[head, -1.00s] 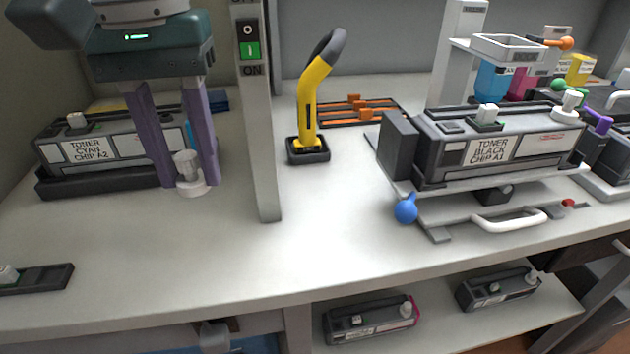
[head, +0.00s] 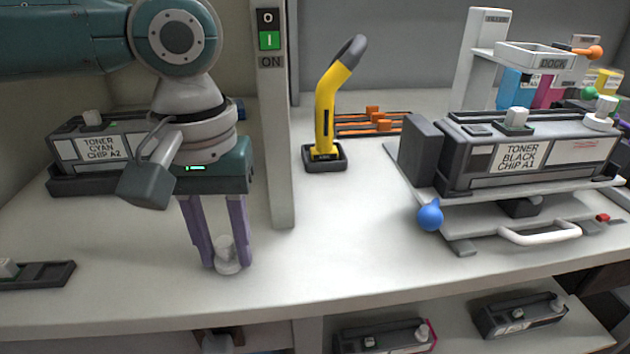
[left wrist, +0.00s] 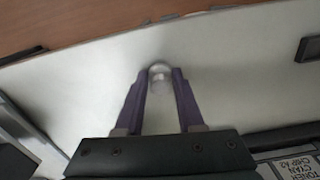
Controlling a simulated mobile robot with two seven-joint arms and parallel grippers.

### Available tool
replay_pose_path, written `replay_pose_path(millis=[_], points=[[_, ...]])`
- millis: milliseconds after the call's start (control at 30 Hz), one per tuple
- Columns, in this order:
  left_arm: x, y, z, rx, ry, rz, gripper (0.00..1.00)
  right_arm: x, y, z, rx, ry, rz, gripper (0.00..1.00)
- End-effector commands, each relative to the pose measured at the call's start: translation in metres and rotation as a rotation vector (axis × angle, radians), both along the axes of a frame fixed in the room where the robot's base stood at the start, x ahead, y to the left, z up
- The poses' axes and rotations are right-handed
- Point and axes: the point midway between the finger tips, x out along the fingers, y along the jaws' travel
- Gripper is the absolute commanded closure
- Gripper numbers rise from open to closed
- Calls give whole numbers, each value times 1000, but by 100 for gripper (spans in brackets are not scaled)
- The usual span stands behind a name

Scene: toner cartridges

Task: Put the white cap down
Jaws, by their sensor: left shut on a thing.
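The white cap (head: 228,256) is a small round piece with a knob on a wider base, near the front left of the bench top. My left gripper (head: 226,266) points down with its purple fingers shut on the cap. In the left wrist view the cap (left wrist: 160,76) sits between the tips of the left gripper (left wrist: 160,80). The cap is at or very near the bench surface; I cannot tell whether it touches. My right gripper does not show.
The cyan toner cartridge (head: 100,150) lies behind my left arm. A grey post (head: 281,150) stands just right of it. A yellow-handled tool (head: 325,115) stands upright farther back. The black toner cartridge (head: 560,150) rests on a stand at right. The bench's front middle is clear.

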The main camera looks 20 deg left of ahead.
Motion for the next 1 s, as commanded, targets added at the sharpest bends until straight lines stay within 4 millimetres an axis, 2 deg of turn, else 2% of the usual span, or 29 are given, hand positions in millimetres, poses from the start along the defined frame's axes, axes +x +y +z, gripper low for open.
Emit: replay_pose_path(millis=[167, 200, 467, 767, 867, 1000], points=[[0, 0, -2, 0, 1, 0, 100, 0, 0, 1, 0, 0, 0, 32], [0, 0, -2, 0, 1, 0, 62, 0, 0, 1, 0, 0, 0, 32], [0, 0, -2, 0, 0, 0, 33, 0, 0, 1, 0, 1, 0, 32], [1, 0, 1, 0, -2, 0, 33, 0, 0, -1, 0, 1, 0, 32], [1, 0, 14, -1, -2, 1, 33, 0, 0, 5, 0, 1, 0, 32], [1, 0, 45, -1, -4, 0, 33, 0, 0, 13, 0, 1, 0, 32]])
